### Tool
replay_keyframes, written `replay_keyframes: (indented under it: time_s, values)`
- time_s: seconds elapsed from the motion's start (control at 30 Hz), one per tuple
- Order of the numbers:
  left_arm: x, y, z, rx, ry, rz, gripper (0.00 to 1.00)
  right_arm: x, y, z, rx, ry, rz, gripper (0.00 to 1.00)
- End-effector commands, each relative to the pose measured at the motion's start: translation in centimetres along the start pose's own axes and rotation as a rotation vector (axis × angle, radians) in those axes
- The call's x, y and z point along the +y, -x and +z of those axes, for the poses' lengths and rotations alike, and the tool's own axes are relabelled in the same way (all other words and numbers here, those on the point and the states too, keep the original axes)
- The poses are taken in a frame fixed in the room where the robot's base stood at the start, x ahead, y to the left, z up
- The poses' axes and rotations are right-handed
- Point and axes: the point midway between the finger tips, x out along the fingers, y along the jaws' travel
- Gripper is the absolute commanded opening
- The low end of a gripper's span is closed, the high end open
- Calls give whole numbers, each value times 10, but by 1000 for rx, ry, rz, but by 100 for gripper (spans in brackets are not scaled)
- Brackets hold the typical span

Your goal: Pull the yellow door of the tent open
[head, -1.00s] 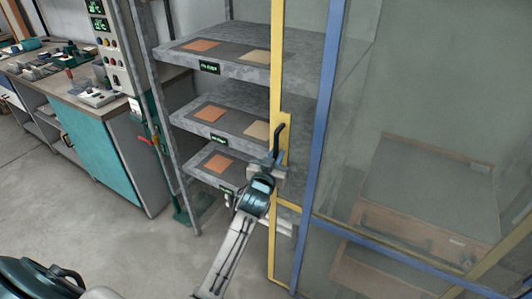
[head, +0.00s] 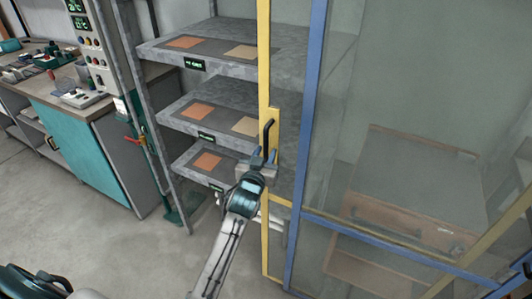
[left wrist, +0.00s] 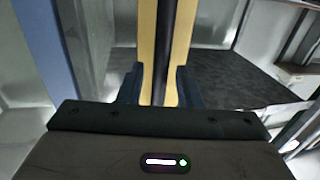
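The yellow door frame (head: 264,60) of the tent stands upright beside a blue post (head: 311,120) in the head view. A black bar handle (head: 268,132) is fixed to a yellow plate on it; the handle also shows in the left wrist view (left wrist: 164,40). My left gripper (head: 263,158) is at the lower part of the handle. In the left wrist view its fingers (left wrist: 161,88) are apart, one on each side of the handle, with a gap visible on the left. Whether either finger touches it, I cannot tell. My right gripper is not in view.
A grey shelf rack (head: 160,50) with orange and tan sheets stands left of and behind the door edge. A workbench (head: 50,85) with a teal cabinet is farther left. A wooden box (head: 400,220) shows through the clear panel. The floor (head: 110,240) in front is bare.

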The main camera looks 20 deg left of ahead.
Motion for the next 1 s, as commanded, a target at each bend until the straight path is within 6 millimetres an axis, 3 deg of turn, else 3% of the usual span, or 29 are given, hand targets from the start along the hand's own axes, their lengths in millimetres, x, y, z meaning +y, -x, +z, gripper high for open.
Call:
replay_keyframes:
  time_s: [0.3, 0.5, 1.0]
  values:
    - [0, 64, 4, -2, 1, 0, 32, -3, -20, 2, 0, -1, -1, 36]
    - [0, 90, 2, -1, 1, 0, 32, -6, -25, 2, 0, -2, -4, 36]
    - [0, 95, 0, 0, 0, 0, 32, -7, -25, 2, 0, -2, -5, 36]
